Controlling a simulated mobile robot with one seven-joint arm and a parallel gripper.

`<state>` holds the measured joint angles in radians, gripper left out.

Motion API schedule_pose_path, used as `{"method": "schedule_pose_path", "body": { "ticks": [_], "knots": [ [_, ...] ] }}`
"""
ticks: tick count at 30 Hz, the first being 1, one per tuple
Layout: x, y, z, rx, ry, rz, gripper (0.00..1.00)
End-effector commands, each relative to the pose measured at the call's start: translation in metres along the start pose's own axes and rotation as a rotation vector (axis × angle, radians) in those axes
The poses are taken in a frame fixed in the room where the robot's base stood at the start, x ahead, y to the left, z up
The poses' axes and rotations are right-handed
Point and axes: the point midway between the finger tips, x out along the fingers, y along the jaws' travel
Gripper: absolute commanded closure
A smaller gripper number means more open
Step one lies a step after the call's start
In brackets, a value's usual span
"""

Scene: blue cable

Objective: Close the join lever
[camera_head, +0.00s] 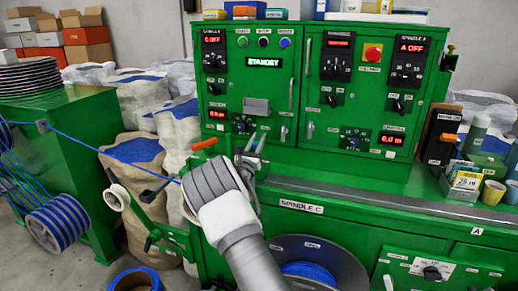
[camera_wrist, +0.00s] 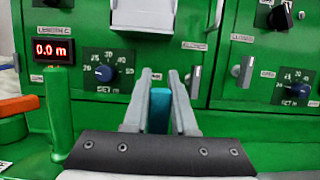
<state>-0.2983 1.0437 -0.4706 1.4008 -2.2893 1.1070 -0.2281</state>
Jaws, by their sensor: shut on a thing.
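My gripper (camera_head: 249,150) reaches up to the front of the green machine (camera_head: 262,180), just left of its middle. In the wrist view its two grey fingers (camera_wrist: 161,80) are closed on a teal handle (camera_wrist: 160,110), whose upper end shows between them. I see no label on this handle, so I cannot confirm that it is the join lever. My wrist and arm hide its lower end and mounting. An orange handle (camera_head: 205,144) stands just left of my gripper and also shows at the left edge of the wrist view (camera_wrist: 17,105).
The green panel with dials and a STANDBY display (camera_head: 264,63) rises behind my gripper. A blue cable (camera_head: 105,152) runs from the spool (camera_head: 65,222) at left towards my wrist. Boxes and cups (camera_head: 467,181) stand on the ledge at right.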

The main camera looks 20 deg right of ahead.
Motion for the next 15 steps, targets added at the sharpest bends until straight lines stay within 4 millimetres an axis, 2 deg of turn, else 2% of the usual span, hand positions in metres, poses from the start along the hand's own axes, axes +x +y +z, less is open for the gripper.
{"method": "schedule_pose_path", "body": {
  "ticks": [13,14,15],
  "knots": [
    [-0.0015,-0.0002,0.0027,0.000,-0.030,0.000,1.00],
    [-0.0015,-0.0002,0.0027,0.000,-0.030,0.000,0.72],
    [-0.0015,-0.0002,0.0027,0.000,-0.030,0.000,0.64]
  ]
}}
